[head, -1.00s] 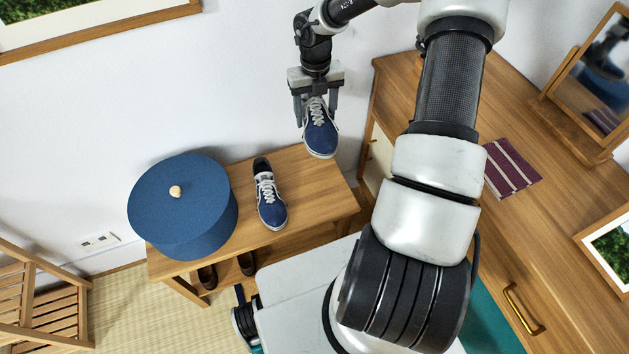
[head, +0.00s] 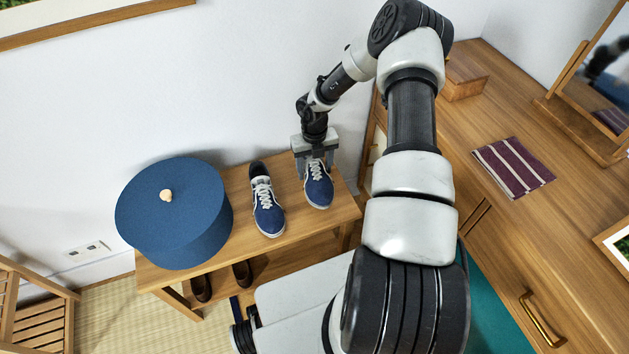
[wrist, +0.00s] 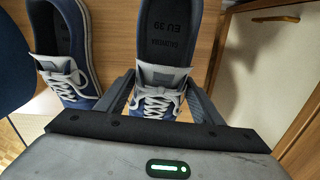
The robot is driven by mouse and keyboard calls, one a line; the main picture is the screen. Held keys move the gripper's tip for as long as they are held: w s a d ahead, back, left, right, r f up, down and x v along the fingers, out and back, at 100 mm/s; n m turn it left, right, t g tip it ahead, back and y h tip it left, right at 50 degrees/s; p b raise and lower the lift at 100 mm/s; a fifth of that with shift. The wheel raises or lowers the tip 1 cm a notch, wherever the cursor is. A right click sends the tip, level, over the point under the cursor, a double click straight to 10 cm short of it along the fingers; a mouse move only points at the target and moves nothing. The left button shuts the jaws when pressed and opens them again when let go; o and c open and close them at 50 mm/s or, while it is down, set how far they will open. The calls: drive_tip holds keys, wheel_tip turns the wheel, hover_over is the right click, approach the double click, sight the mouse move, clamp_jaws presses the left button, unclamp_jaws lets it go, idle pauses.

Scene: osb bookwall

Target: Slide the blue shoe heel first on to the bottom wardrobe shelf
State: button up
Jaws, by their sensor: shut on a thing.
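One blue shoe (head: 318,190) with white laces is in my gripper (head: 315,168), at the right part of the wooden bench top. Its toe points to the front, away from the wall. In the wrist view the fingers close on both sides of this shoe (wrist: 160,95) near its tongue and laces. Whether its sole touches the top I cannot tell. A second blue shoe (head: 267,208) stands just left of it, toe also to the front; it shows at the left in the wrist view (wrist: 75,60). No wardrobe shelf is clearly identifiable.
The wooden bench (head: 290,230) also bears a round blue box (head: 175,225) with a pale knob at its left. Dark shoes (head: 242,273) stand on its lower level. A wooden dresser (head: 500,100) stands to the right, a slatted chair (head: 35,310) at the lower left.

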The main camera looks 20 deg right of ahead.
drive_tip(key=shift+f, duration=2.35)
drive_tip(key=shift+f+b, duration=0.1)
drive_tip(key=shift+b, duration=0.2)
drive_tip(key=shift+f, duration=0.1)
drive_tip(key=o, duration=1.3)
drive_tip(key=shift+f+b, duration=0.1)
drive_tip(key=shift+b, duration=0.2)
wheel_tip(320, 180, up, 18)
drive_tip(key=p, duration=0.5)
drive_tip(key=shift+a+f, duration=0.2)
drive_tip(key=shift+a, duration=0.1)
